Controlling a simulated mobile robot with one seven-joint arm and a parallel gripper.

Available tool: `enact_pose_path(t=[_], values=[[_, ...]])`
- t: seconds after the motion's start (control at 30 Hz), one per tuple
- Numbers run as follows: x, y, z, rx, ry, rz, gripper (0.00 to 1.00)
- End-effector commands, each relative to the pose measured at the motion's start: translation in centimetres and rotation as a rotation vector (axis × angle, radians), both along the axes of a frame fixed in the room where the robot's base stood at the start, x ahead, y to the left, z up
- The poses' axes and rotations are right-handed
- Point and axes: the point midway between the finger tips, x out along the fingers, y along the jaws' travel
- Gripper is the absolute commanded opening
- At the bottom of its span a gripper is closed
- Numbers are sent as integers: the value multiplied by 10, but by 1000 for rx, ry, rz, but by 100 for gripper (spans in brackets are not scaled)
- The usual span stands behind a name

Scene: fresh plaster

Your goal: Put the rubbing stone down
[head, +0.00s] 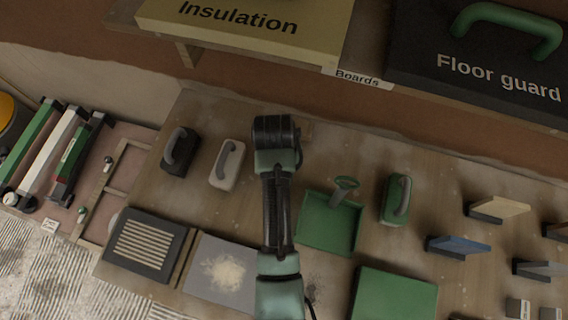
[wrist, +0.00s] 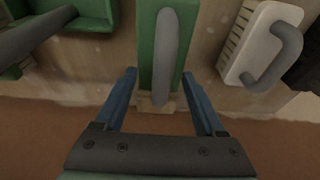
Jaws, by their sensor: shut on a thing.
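The rubbing stone appears to be the green block (wrist: 147,62) with a grey bar handle in the wrist view. My gripper (wrist: 160,78) is shut on it, with one blue finger along each long side. In the head view my gripper (head: 277,140) is over the back of the bench (head: 335,150), right of a white handled block (head: 227,165), and hides the stone. I cannot tell whether the stone touches the bench.
A black handled block (head: 180,152) stands at the left, and a green dustpan (head: 322,236) and a second green handled block (head: 397,200) at the right. Near the front are a dark grille (head: 120,254) and a powder-marked grey sheet (head: 206,281). A shelf (head: 370,62) overhangs the back.

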Motion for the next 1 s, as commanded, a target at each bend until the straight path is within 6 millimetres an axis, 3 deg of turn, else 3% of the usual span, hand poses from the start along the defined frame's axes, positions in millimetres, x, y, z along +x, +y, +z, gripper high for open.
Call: enact_pose_path(t=[0.4,0.83,0.87,1.0], values=[[0,0,-47,0,-2,1,0],[1,0,-54,0,-4,1,0],[0,0,-54,0,-1,1,76],[0,0,-54,0,-1,1,100]])
